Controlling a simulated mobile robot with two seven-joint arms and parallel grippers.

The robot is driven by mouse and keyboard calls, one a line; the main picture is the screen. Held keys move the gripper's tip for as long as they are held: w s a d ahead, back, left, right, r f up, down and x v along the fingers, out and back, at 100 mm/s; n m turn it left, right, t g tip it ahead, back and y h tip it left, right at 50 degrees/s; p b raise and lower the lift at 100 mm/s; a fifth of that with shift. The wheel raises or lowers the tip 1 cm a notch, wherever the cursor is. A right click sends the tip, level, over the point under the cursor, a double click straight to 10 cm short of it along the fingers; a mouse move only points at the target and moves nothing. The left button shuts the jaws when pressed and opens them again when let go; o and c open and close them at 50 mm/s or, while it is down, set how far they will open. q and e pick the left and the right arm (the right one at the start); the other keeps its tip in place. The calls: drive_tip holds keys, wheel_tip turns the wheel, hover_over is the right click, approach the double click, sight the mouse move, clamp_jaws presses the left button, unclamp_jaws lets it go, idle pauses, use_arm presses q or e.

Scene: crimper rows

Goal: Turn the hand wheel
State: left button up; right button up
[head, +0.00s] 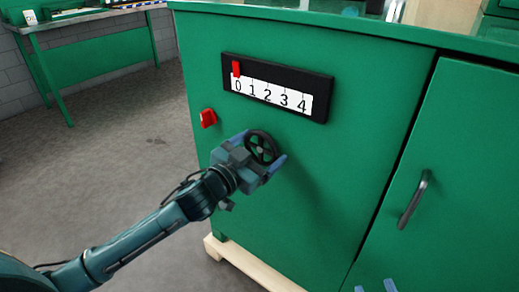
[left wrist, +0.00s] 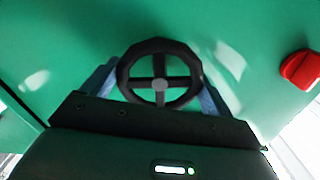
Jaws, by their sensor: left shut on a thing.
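The black hand wheel (head: 262,147) with spokes is mounted on the front of the green cabinet. My left gripper (head: 260,151) is shut on the wheel, with one blue finger on each side of its rim. The wheel (left wrist: 160,85) also shows in the left wrist view, between the fingers (left wrist: 158,88). Above it is a black-framed scale (head: 320,92) marked 0 to 4. Its red pointer (head: 236,68) stands at 0. Only the blue fingertips of my right gripper (head: 375,287) show at the bottom edge, apart with nothing visible between them.
A red knob (head: 208,117) is on the cabinet, up and left of the wheel. A dark door handle (head: 413,199) sticks out on the right door. A green table (head: 90,17) stands at the back left. The floor (head: 110,140) left of the cabinet is clear.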

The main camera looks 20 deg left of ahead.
use_arm(q)
drive_tip(key=shift+r+m+p, duration=0.1)
drive_tip(key=shift+m+p, duration=0.3)
drive_tip(key=shift+p, duration=0.05)
drive_tip(key=shift+r+m+p, duration=0.1)
drive_tip(key=shift+m+p, duration=0.8)
drive_tip(key=shift+m, duration=0.2)
drive_tip(key=m+p, duration=0.2)
drive_tip(key=m, duration=0.1)
drive_tip(key=shift+m, duration=0.3)
drive_tip(key=shift+m+p, duration=0.8)
drive_tip(key=shift+m, duration=0.4)
drive_tip(key=shift+m+p, duration=0.45)
drive_tip(key=shift+m, duration=0.85)
use_arm(e)
drive_tip(key=shift+s+d+r+m+g+h, duration=0.5)
drive_tip(key=shift+d+r+m+g, duration=0.1)
drive_tip(key=shift+r+g, duration=0.1)
drive_tip(key=shift+s+d+r+m+g+h, duration=0.5)
drive_tip(key=shift+r+m+g, duration=0.1)
drive_tip(key=shift+g, duration=0.1)
use_arm(q)
drive_tip(key=shift+f, duration=0.2)
use_arm(e)
drive_tip(key=shift+w+r, duration=0.1)
use_arm(q)
drive_tip(key=o, duration=0.8)
